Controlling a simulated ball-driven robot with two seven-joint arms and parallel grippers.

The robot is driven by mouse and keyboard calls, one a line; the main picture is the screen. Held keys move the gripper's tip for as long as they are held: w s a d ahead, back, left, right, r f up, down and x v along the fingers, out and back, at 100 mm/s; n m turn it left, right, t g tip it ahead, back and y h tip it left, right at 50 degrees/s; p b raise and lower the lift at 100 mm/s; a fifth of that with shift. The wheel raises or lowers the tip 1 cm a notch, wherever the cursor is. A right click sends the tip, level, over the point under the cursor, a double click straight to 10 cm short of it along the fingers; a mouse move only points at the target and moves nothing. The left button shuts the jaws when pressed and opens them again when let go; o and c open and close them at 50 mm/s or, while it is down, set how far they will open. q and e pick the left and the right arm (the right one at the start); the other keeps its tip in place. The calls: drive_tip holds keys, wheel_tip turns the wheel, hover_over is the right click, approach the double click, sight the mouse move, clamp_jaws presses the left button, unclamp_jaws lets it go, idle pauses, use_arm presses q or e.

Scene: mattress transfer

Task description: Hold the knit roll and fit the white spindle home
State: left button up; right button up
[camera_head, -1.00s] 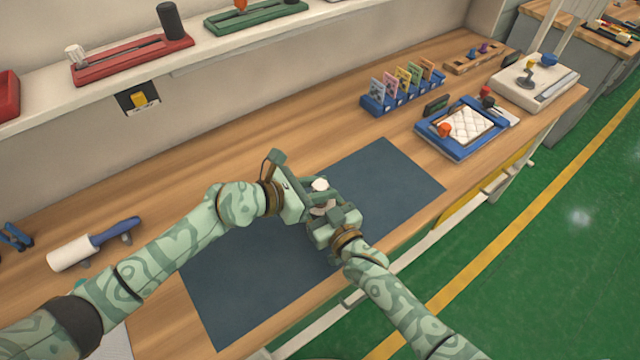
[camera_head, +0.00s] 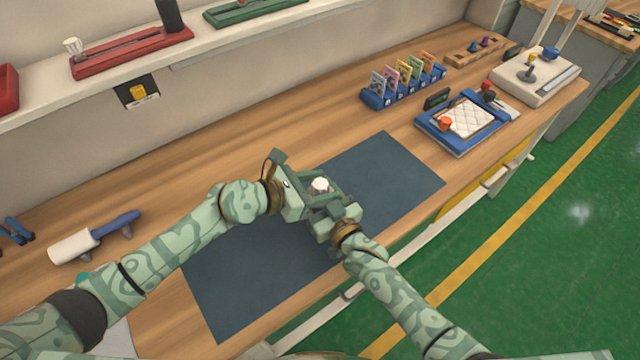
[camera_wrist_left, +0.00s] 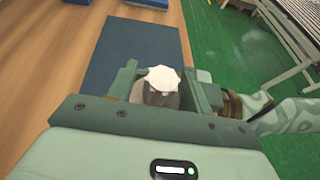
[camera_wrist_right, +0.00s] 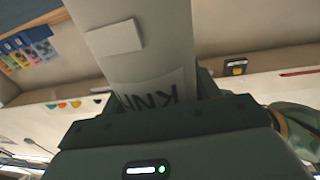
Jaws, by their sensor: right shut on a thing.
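A white faceted piece, seemingly the white spindle (camera_head: 319,185), shows between my two grippers above the dark mat. In the left wrist view the white spindle (camera_wrist_left: 163,78) sits at the top of a grey-brown body; whether it is seated cannot be told. My left gripper (camera_head: 296,183) has its fingers apart on either side of it. My right gripper (camera_head: 332,205) is shut on the knit roll, mostly hidden in the head view. In the right wrist view the pale grey knit roll (camera_wrist_right: 140,50) rises between the fingers, its label lettering partly hidden.
The dark blue mat (camera_head: 385,175) is otherwise bare. A lint roller (camera_head: 90,240) lies at the left. A blue card rack (camera_head: 405,90), a blue tray with a quilted pad (camera_head: 468,118) and a white device (camera_head: 535,80) stand at the right. A shelf (camera_head: 240,35) runs along the wall.

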use_arm(q)
drive_tip(key=shift+s, duration=0.15)
drive_tip(key=v, duration=1.2)
use_arm(e)
drive_tip(key=o, duration=1)
drive_tip(key=shift+s, duration=0.1)
